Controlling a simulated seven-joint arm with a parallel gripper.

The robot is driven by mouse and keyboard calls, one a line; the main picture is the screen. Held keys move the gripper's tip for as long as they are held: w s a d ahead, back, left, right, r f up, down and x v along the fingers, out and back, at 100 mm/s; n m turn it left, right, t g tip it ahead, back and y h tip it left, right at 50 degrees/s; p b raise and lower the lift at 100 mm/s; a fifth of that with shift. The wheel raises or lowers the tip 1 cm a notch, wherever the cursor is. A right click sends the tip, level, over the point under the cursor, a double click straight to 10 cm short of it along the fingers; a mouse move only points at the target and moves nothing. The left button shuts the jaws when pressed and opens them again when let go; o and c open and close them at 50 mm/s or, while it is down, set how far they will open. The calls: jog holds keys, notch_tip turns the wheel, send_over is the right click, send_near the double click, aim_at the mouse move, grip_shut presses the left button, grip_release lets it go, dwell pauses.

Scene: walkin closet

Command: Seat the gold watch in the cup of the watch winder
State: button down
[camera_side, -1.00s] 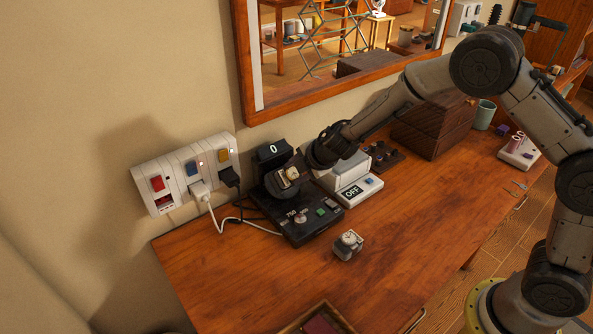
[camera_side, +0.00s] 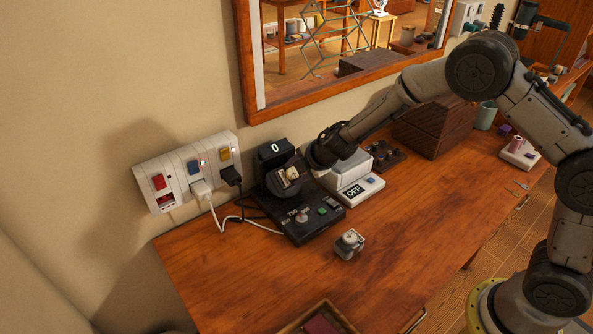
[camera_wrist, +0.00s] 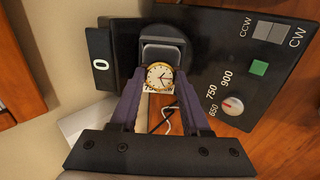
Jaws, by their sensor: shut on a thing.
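The gold watch (camera_wrist: 160,77) has a round white dial and sits on a pale cushion. It also shows small in the side view (camera_side: 292,174). My gripper (camera_wrist: 160,88) is shut on it, one purple-grey finger at each side. The black watch winder (camera_side: 305,228) stands on the table by the wall; its panel (camera_wrist: 228,62) has a speed knob and a green button. The winder's round cup (camera_wrist: 165,48) lies right behind the watch in the wrist view. The watch overlaps the cup's near edge; how deep it sits, I cannot tell.
A second, silver watch (camera_side: 348,243) stands on the open table in front of the winder. A white unit marked OFF (camera_side: 358,190) is just right of it. Sockets (camera_side: 190,172) with cables are on the left wall. A dark wooden box (camera_side: 432,125) stands further right.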

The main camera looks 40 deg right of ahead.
jog(key=shift+c, duration=1.4)
grip_release()
jog(key=shift+f, duration=0.1)
jog(key=v, duration=1.3)
jog(key=shift+s+r, duration=0.2)
jog(key=shift+r, duration=0.1)
